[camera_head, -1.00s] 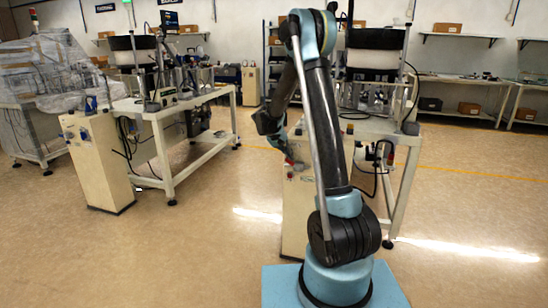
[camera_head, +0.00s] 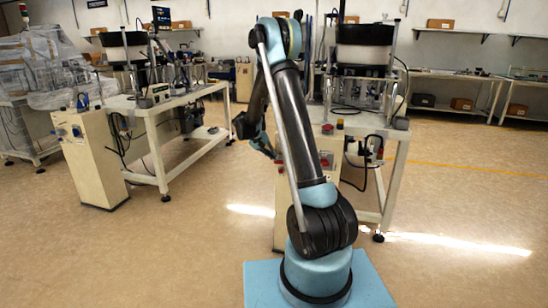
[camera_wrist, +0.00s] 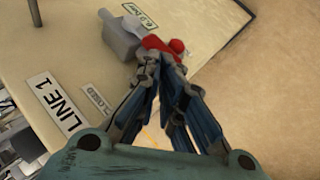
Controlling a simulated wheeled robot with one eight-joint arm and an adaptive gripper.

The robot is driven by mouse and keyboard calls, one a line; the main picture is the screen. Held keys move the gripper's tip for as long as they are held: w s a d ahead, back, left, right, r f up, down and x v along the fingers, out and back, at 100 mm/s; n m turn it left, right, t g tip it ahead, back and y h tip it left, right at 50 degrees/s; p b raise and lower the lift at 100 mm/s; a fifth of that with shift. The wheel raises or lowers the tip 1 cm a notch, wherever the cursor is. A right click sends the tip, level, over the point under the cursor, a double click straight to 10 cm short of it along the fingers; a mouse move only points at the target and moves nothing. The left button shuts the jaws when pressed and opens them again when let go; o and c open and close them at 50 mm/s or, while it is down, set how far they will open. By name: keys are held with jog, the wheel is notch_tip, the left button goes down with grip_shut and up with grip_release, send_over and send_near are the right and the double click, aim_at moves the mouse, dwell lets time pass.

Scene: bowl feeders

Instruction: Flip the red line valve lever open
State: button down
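The red valve lever (camera_wrist: 154,43) with its round red knob (camera_wrist: 177,46) is at the upper middle of the wrist view, joined to a grey valve body (camera_wrist: 120,37). My gripper (camera_wrist: 161,66) has its fingertips drawn together just below the lever in the picture. The tips overlap the lever's lower edge, and I cannot tell whether they touch it. A "LINE 1" label (camera_wrist: 57,104) and a "CLOSED" label (camera_wrist: 97,101) lie left of the fingers. An "OPEN" label (camera_wrist: 139,15) is above the valve. In the head view my arm hides the valve.
A feeder table (camera_head: 365,122) with a pale cabinet stands behind my arm. Another feeder table (camera_head: 160,103) and cabinet (camera_head: 90,160) stand at the left. Shelves and benches line the back wall. The floor (camera_head: 455,200) at the right is clear.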

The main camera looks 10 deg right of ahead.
jog(key=shift+d+f, duration=0.1)
jog(key=shift+f, duration=0.1)
dwell(0.3)
jog(key=a+r, duration=0.4)
jog(key=a, duration=0.5)
jog(key=shift+r, duration=0.3)
jog(key=shift+s, duration=0.1)
